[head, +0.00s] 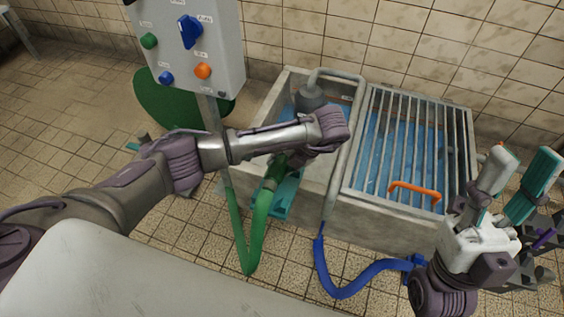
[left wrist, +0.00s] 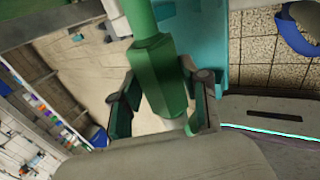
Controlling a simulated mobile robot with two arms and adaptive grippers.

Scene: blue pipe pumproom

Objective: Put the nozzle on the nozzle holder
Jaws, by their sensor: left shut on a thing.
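The green nozzle (left wrist: 158,75) is between the fingers of my left gripper (left wrist: 163,112), which is shut on it; its pale grey end is by the fingertips. In the head view the nozzle (head: 272,178) is partly hidden under my left gripper (head: 282,163), at the basin's front left edge. A green hose (head: 258,232) hangs from it in a loop. A teal bracket (head: 286,196), which may be the nozzle holder, is just below the gripper; whether the nozzle touches it cannot be told. My right gripper (head: 517,186) is open and empty at the right.
The concrete basin (head: 385,226) holds blue water, with a metal grate (head: 412,140) and orange handle (head: 414,193) on its right side. A grey pipe (head: 343,160) leads to a blue hose (head: 343,284) on the floor. A control box (head: 188,45) stands at the back left.

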